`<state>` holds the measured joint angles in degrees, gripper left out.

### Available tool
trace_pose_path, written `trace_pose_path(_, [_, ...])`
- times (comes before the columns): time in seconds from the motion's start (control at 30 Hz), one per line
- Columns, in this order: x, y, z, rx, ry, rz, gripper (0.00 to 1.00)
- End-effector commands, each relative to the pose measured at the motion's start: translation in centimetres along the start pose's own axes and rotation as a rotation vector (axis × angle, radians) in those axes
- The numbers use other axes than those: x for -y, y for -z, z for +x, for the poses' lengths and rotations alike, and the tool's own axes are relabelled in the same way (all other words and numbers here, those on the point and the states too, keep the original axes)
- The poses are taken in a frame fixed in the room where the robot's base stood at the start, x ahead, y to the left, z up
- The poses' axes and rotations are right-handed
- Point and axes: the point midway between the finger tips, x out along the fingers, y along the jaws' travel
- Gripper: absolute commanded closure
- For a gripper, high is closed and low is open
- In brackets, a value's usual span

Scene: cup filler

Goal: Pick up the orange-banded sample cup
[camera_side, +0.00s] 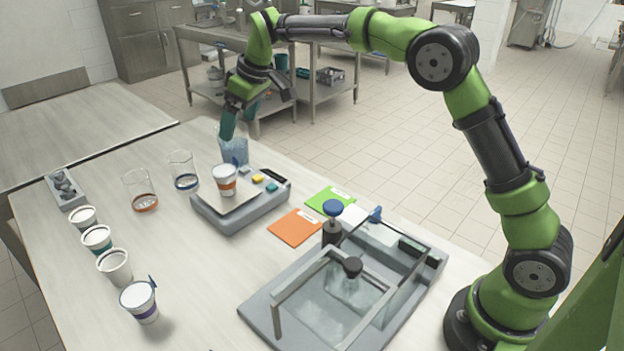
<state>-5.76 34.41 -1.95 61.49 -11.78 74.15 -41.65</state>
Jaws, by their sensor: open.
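The orange-banded sample cup (225,187) is white and stands upright on the square plate of a grey scale (240,213), left of the middle. My gripper (241,118) is open, with its fingers pointing down. It is above and behind the cup, close to the top of a clear bluish container (234,150) behind the scale. The gripper appears apart from the cup. Whether a finger reaches inside the container's rim I cannot tell.
Clear beakers with an orange band (143,203) and a blue band (186,182) stand left of the scale. Several more cups, one purple-banded (145,311), line the left. Orange (294,227) and green (329,199) cards lie right. A glass-walled balance (262,308) fills the front right.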

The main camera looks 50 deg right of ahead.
Motion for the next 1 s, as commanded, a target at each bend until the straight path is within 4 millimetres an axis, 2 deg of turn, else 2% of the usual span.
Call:
trace_pose_path(0.1, [0.1, -0.1, 2.7, 0.005, 0.001, 0.001, 0.06])
trace_pose_path(0.4, [0.0, -0.1, 8.8, 0.002, 0.001, 0.003, 0.06])
trace_pose_path(0.67, [0.0, 0.0, 10.7, 0.0, 0.0, 0.004, 0.06])
trace_pose_path(1.0, [-0.2, 0.1, 15.2, 0.0, -0.001, 0.004, 0.06])
